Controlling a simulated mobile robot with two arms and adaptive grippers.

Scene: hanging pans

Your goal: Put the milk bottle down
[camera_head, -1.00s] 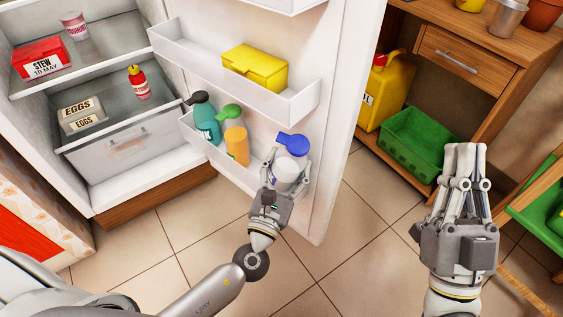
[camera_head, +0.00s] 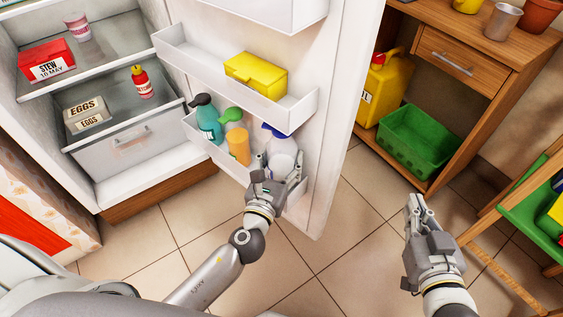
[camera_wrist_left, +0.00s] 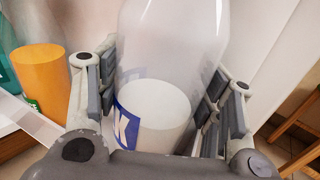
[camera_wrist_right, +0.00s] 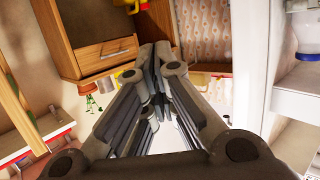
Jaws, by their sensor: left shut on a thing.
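The milk bottle (camera_head: 283,158), clear with white milk low inside and a blue cap, stands roughly upright at the right end of the lower fridge-door shelf (camera_head: 222,155). My left gripper (camera_head: 277,170) is around its lower part, shut on it. In the left wrist view the bottle (camera_wrist_left: 170,55) fills the space between the fingers, with a blue and white label low on it. Whether its base touches the shelf floor is hidden. My right gripper (camera_head: 416,205) is away to the right, empty, its fingertips together in the right wrist view (camera_wrist_right: 155,60).
A yellow box (camera_head: 256,74) is on the shelf above. A green crate (camera_head: 415,142) and yellow can (camera_head: 386,88) stand right of the door.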

